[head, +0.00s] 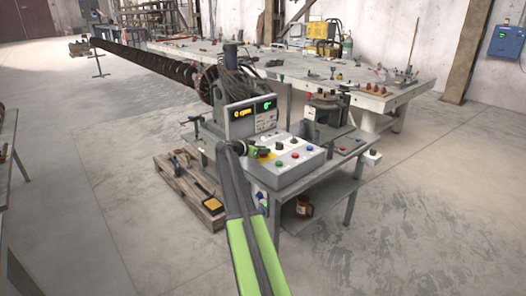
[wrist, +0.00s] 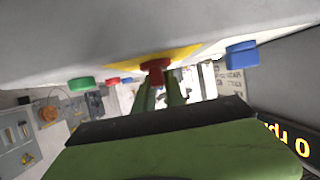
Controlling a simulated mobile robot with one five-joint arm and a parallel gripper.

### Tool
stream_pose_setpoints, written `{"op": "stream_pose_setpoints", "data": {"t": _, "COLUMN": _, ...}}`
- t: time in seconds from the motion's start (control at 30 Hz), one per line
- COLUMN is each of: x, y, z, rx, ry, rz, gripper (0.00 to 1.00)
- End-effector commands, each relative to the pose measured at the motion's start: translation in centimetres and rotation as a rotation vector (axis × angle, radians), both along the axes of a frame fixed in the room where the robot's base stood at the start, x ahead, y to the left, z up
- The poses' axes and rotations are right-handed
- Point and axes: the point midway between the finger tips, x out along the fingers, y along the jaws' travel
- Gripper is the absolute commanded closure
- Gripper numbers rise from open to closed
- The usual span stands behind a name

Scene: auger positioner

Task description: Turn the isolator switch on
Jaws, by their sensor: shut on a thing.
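The isolator switch (wrist: 155,65) is a red knob on a yellow plate (wrist: 190,53) on the underside of the grey panel as the wrist view shows it. My gripper (wrist: 158,84) has its two green fingers on either side of the red knob, shut on it. In the head view my gripper (head: 257,150) reaches the left part of the grey control box (head: 295,178), at the yellow plate (head: 266,155). The knob itself is hidden there behind my gripper. Its exact turn angle cannot be told.
The box also carries a green button (head: 278,163), a red button (head: 295,155) and a blue button (head: 309,148). A lit display unit (head: 251,117) stands just behind. A long workbench (head: 375,97) is farther back. Open floor (head: 400,230) lies to the right.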

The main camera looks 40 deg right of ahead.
Motion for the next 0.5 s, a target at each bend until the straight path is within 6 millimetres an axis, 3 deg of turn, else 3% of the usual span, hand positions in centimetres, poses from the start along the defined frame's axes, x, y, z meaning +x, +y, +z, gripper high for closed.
{"op": "stream_pose_setpoints", "data": {"t": 0.5, "x": -0.1, "y": 0.18, "z": -0.28, "rx": 0.01, "ry": -0.002, "rz": -0.085, "gripper": 1.0}}
